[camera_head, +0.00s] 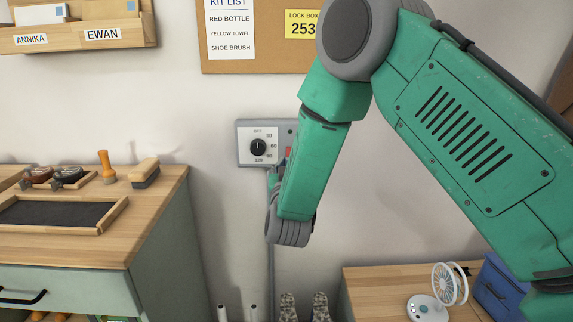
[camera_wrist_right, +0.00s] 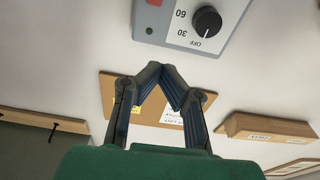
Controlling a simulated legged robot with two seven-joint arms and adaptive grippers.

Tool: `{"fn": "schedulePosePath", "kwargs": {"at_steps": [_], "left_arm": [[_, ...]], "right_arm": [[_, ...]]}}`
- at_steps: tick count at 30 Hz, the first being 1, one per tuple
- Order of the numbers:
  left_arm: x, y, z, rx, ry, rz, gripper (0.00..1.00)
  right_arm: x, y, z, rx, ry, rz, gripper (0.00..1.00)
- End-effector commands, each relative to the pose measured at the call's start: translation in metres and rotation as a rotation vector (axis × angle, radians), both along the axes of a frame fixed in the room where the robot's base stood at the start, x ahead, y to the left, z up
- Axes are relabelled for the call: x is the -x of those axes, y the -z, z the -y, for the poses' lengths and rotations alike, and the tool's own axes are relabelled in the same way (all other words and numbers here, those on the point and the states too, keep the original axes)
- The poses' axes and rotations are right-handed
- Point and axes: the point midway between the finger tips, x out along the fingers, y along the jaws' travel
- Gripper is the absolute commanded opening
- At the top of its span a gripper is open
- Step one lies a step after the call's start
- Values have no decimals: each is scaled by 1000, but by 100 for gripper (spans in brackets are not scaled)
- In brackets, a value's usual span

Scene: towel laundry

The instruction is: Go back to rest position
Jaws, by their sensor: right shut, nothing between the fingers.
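My right arm comes in from the right in the head view and bends down in front of the wall. My right gripper (camera_head: 274,176) is mostly hidden behind my own arm, by the lower right part of the grey timer box (camera_head: 246,152). In the right wrist view the gripper (camera_wrist_right: 163,74) shows with its two fingertips together and nothing between them. The timer box (camera_wrist_right: 178,22) with its black dial (camera_wrist_right: 206,21) is ahead of the fingers, with a visible gap in the picture. My left gripper is not in view.
A wooden-topped cabinet (camera_head: 160,205) with brushes and a black tray stands at the left. A low wooden table (camera_head: 375,285) with a small white fan (camera_head: 449,285) and a blue box (camera_head: 497,285) is at lower right. A corkboard (camera_head: 275,60) hangs above.

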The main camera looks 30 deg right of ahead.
Motion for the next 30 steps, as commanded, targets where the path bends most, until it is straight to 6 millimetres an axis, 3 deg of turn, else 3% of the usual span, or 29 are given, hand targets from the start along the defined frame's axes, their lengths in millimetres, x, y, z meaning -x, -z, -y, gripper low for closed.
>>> {"fn": "schedulePosePath", "kwargs": {"at_steps": [7,14,17,20,22,26,30], "left_arm": [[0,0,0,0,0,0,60],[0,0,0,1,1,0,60],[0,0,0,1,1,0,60],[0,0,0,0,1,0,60],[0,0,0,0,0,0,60],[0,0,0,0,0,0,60],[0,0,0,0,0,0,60]], "right_arm": [[0,3,7,-7,2,-2,0],[2,11,0,-7,-12,-28,0],[11,45,-10,-24,-59,-122,0],[33,102,-25,-59,-135,-288,0],[58,149,-36,-94,-193,-430,0],[120,227,-54,-167,-285,-700,0],[206,292,-69,-247,-358,-994,0]]}}
